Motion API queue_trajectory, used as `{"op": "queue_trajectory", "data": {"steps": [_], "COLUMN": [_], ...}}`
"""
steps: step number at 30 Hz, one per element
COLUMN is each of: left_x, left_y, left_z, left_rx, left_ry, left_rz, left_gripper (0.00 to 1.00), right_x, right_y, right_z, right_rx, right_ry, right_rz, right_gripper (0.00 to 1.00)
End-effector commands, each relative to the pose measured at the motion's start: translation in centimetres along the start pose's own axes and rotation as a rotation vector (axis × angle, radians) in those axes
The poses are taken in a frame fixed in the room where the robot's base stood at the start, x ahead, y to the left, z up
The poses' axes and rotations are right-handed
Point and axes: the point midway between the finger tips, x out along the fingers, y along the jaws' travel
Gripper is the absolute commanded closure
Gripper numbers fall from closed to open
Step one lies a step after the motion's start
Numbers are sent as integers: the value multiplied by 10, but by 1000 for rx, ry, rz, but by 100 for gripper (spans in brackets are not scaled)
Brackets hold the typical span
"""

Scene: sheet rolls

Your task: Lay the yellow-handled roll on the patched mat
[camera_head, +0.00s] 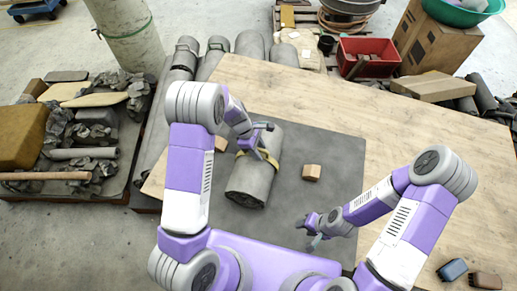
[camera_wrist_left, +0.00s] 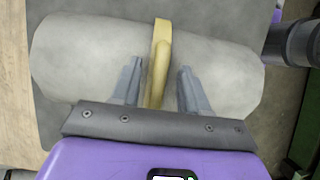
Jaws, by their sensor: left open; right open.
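The yellow-handled roll (camera_head: 250,188) is a grey cylinder with a yellow band and handle (camera_head: 264,157) around its middle. It lies on a dark grey mat (camera_head: 340,165) on the wooden table. My left gripper (camera_head: 256,150) is over the roll. In the left wrist view my left gripper (camera_wrist_left: 157,78) is open, its fingers on either side of the yellow handle (camera_wrist_left: 160,48), with the roll (camera_wrist_left: 85,60) beneath. My right gripper (camera_head: 314,232) is open and empty, low over the mat, right of the roll.
Several grey rolls (camera_head: 215,55) lie behind the table. A red crate (camera_head: 368,55) stands at the back. The table's right part (camera_head: 430,125) is largely bare.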

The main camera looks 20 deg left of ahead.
Motion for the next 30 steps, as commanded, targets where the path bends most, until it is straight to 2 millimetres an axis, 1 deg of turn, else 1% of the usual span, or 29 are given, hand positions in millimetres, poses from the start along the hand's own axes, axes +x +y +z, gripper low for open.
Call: {"op": "queue_trajectory", "data": {"steps": [2, 5, 8, 15, 18, 21, 25, 30], "left_x": [-3, -13, -31, -84, -102, -114, -123, -124], "left_y": [0, 1, 1, 1, 0, 0, 0, 0], "left_z": [1, 2, 2, 3, 3, 2, 2, 2], "left_rx": [0, 0, -1, 0, 1, 0, 0, 0], "left_ry": [0, 0, 0, 0, 0, 0, 0, 0], "left_rz": [0, 2, 4, 4, 3, 3, 0, 0], "left_gripper": [55, 55, 55, 55, 55, 55, 55, 55], "right_x": [-2, -5, -9, -21, -24, -26, -28, -28], "right_y": [-1, -2, -4, -8, -9, -10, -10, -10], "right_z": [0, 0, 0, 1, 1, 1, 1, 1], "right_rx": [0, 0, 0, 0, 0, 0, 0, 0], "right_ry": [0, 0, 0, 0, 0, 0, 0, 0], "right_rz": [0, 0, 0, 0, 0, 0, 0, 0], "right_gripper": [57, 57, 57, 57, 57, 57, 57, 57]}}
